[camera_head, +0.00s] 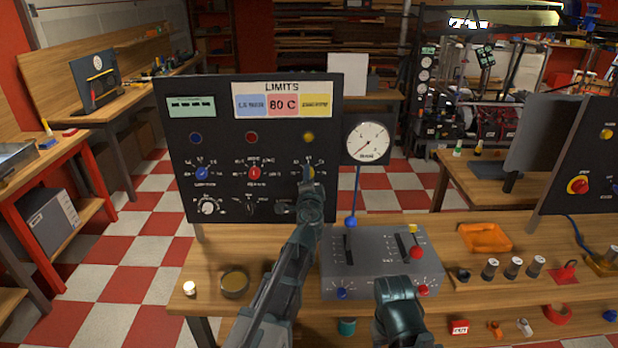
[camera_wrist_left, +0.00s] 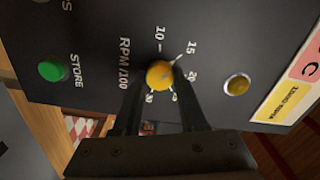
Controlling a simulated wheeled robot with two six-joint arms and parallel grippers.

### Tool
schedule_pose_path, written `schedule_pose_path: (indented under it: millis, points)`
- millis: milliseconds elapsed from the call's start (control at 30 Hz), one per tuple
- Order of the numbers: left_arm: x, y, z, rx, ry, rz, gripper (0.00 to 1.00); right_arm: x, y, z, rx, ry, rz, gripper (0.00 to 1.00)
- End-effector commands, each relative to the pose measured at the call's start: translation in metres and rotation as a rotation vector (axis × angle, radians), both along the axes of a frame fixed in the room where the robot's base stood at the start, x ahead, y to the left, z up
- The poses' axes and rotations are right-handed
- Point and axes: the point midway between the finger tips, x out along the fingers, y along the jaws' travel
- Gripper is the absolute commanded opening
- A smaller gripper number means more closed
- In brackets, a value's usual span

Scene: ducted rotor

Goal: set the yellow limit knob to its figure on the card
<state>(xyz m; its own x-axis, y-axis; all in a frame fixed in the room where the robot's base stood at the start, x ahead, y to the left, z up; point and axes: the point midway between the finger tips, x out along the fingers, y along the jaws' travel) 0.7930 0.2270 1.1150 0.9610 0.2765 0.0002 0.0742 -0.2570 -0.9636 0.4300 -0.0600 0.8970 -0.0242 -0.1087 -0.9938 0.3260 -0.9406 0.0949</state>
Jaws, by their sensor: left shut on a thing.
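The yellow limit knob (camera_wrist_left: 160,74) sits on the dark panel in the left wrist view, within a scale marked RPM/100 with figures including 10, 15 and 20. Its pointer direction is not clear. My left gripper (camera_wrist_left: 158,90) is shut on the knob, one finger on each side. In the head view this gripper (camera_head: 308,188) reaches the panel's lower right and hides most of the knob. The LIMITS card (camera_head: 282,88) is on top of the panel, with blue, pink and yellow fields. The pink reads 80 C; the yellow field's figure (camera_head: 316,104) is too small to read.
A yellow lamp (camera_wrist_left: 236,84) and a green STORE button (camera_wrist_left: 50,71) flank the knob. Blue (camera_head: 202,173) and red (camera_head: 254,173) knobs are to its left. A gauge (camera_head: 367,142) stands to the right. A grey lever box (camera_head: 380,262) sits on the bench below.

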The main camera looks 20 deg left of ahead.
Motion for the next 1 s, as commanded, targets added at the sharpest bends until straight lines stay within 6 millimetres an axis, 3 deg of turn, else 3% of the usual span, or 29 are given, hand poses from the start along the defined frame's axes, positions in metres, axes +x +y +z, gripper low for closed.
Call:
schedule_pose_path:
  millis: [467, 500, 633, 1000]
  points:
    - [-0.0016, 0.0, -0.0006, -0.014, -0.004, 0.001, 0.0, 0.0, 0.0, -0.0005, 0.0, 0.0, 0.0, 0.5]
    - [-0.0016, 0.0, -0.0006, -0.014, -0.004, 0.001, 0.47, 0.0, 0.0, -0.0005, 0.0, 0.0, 0.0, 0.5]
    - [-0.0012, 0.0, -0.0006, -0.012, -0.004, 0.0, 0.7, 0.0, -0.0001, -0.0005, 0.0, 0.0, 0.0, 0.5]
    - [-0.002, -0.0003, -0.0002, -0.012, -0.003, 0.0, 0.72, 0.0, 0.0, -0.0002, 0.0, 0.0, 0.0, 0.5]
